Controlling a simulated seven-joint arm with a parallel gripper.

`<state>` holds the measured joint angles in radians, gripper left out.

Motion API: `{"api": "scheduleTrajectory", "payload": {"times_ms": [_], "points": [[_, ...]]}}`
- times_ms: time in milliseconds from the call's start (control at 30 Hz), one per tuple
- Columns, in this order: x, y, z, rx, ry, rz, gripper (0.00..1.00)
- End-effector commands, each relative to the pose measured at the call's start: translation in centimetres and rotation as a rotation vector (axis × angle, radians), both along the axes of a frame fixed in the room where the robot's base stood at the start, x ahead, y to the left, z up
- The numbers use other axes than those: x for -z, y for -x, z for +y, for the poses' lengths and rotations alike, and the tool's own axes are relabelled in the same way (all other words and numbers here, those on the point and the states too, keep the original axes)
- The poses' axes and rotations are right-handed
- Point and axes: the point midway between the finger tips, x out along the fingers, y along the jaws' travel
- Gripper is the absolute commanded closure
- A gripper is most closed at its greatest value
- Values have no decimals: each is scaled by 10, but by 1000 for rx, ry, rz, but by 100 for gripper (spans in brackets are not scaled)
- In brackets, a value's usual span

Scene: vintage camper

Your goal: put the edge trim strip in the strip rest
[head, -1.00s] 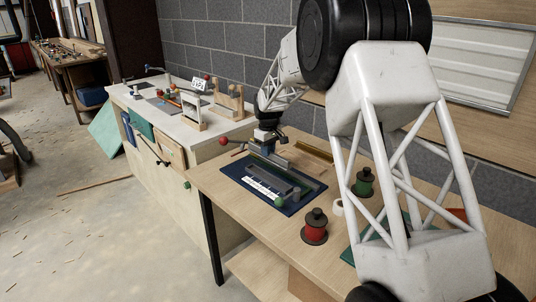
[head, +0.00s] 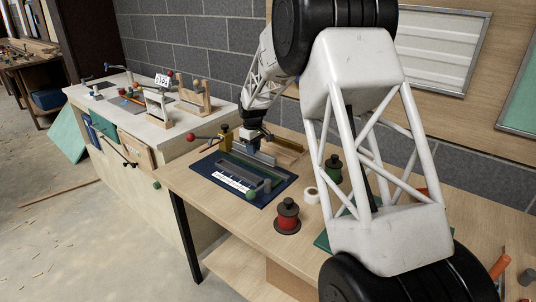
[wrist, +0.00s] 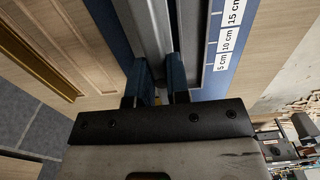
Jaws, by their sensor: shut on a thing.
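My gripper (head: 252,145) is above the back edge of the blue measuring base (head: 222,192), fingers pointing down. In the wrist view its two blue fingers (wrist: 158,88) are closed on a long grey metal strip (wrist: 150,30), which I take as the edge trim strip. The strip (head: 263,157) also shows in the head view, below the gripper. Its underside is hidden, so I cannot tell if it touches the base. Behind it lies a pale wooden tray (head: 288,153) with a brass-coloured bar (wrist: 30,58); it looks like the strip rest, but I cannot be sure.
A yellow clamp (head: 225,138) with a red-knobbed lever stands left of the gripper. The table's front is mostly bare.

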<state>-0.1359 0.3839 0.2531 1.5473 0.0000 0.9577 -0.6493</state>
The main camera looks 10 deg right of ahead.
Motion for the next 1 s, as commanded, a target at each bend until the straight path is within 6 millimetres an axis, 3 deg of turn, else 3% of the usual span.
{"api": "scheduleTrajectory", "payload": {"times_ms": [200, 400, 1000], "points": [[21, 4, -56, 3, 0, 1, 100], [31, 8, -85, 1, 0, 0, 100], [35, 6, -93, 0, -1, -1, 100]]}}
